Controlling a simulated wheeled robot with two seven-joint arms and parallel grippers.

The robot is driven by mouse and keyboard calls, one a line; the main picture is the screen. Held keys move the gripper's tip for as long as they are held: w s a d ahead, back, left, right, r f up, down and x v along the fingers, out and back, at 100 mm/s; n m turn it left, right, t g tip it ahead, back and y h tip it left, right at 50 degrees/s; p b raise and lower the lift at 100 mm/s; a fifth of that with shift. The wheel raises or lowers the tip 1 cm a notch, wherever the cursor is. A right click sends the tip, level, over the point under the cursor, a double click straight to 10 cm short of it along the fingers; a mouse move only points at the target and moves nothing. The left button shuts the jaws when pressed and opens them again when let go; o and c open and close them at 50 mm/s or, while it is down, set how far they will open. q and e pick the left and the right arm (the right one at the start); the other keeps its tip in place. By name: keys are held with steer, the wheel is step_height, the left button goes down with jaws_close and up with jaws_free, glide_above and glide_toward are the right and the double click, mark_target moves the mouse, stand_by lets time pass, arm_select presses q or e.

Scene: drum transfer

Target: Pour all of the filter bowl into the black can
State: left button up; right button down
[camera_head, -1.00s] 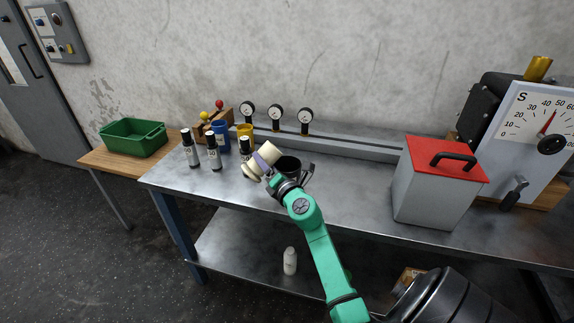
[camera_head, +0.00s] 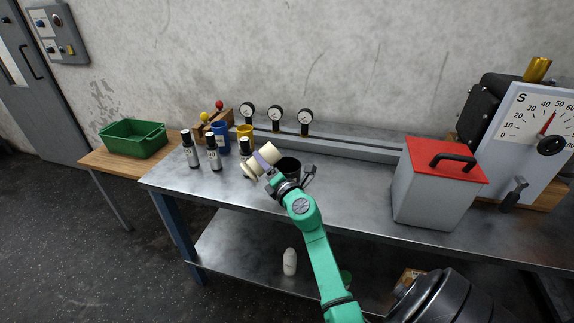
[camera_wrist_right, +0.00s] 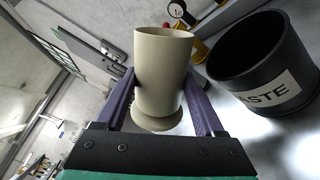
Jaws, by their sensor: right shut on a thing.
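The filter bowl (camera_head: 262,158) is a cream cup with a flared foot. It is tilted in the head view, with its rim up and to the right. My right gripper (camera_head: 266,163) is shut on it. In the right wrist view the filter bowl (camera_wrist_right: 162,75) sits between the purple fingers (camera_wrist_right: 163,98). The black can (camera_head: 289,166) stands on the steel bench just right of the bowl, partly behind my wrist. In the right wrist view the black can (camera_wrist_right: 262,62) is right of the bowl, apart from it, with a label ending in "STE". My left gripper is not in view.
Several dark-capped bottles (camera_head: 212,152), a blue cup (camera_head: 220,138) and a yellow cup (camera_head: 246,132) stand left of the bowl. A red-lidded box (camera_head: 436,190) is at right. The steel bench (camera_head: 355,185) is clear between can and box.

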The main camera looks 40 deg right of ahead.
steer(key=shift+r+m, duration=0.35)
steer(key=shift+m, duration=0.05)
steer(key=shift+f+m+b, duration=0.3)
steer(key=shift+m, duration=0.6)
stand_by(0.4)
steer(key=shift+d+r+p, duration=0.15)
steer(key=shift+d+p, duration=0.1)
steer(key=shift+p, duration=0.1)
steer(key=shift+s+d+r+m+p, duration=0.15)
steer(key=shift+d+r+m+p, duration=0.25)
steer(key=shift+m+p, duration=0.45)
steer(key=shift+d+r+m+p, duration=0.25)
steer(key=shift+m+p, duration=0.7)
steer(key=shift+p, duration=0.05)
stand_by(0.4)
